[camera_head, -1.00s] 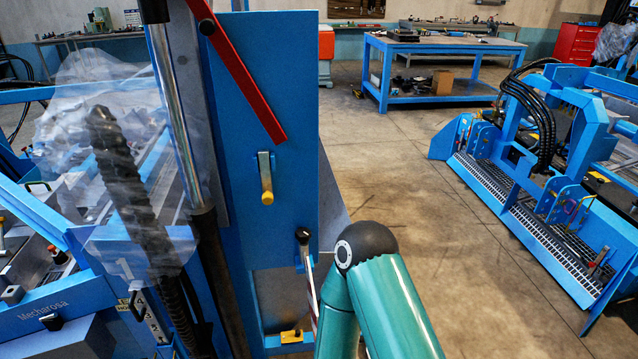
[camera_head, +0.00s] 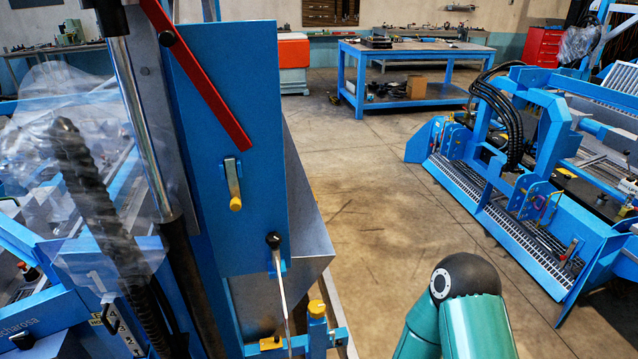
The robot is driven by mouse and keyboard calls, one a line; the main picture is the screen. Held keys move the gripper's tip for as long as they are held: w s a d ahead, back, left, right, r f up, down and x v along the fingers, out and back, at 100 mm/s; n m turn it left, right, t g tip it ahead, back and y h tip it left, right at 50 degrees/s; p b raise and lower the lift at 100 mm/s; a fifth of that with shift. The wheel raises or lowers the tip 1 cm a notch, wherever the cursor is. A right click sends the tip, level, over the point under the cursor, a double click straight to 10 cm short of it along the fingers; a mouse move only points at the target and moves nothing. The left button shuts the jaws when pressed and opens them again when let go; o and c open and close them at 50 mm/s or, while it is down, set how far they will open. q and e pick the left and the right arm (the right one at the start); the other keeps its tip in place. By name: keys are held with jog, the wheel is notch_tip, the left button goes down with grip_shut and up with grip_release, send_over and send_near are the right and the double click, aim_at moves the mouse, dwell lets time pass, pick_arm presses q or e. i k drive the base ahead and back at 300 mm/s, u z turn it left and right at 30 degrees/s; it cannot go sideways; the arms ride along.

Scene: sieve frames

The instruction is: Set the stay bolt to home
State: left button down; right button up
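A bolt-like handle with a yellow tip (camera_head: 233,185) sits in a small bracket on the face of the tall blue panel (camera_head: 230,90); I cannot be sure it is the stay bolt. A red bar (camera_head: 200,75) slants down across the panel above it. Below is a lever with a black knob (camera_head: 274,240). A yellow-capped blue post (camera_head: 317,310) stands lower right of the lever. A teal arm link of mine shows at the bottom right, clear of the panel. Neither gripper is in view.
A black hose in clear wrap (camera_head: 95,200) and a metal rod (camera_head: 140,110) stand left of the panel. Another blue machine (camera_head: 520,190) is at the right. A blue workbench (camera_head: 415,95) is behind. The floor (camera_head: 370,200) between is open.

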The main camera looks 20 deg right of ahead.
aim_at(229, 162)
jog(key=u, duration=0.15)
jog(key=i, duration=0.5)
jog(key=z, duration=1.05)
jog(key=k, duration=0.55)
jog(key=u, duration=0.05)
jog(key=i, duration=0.55)
jog(key=u, duration=0.15)
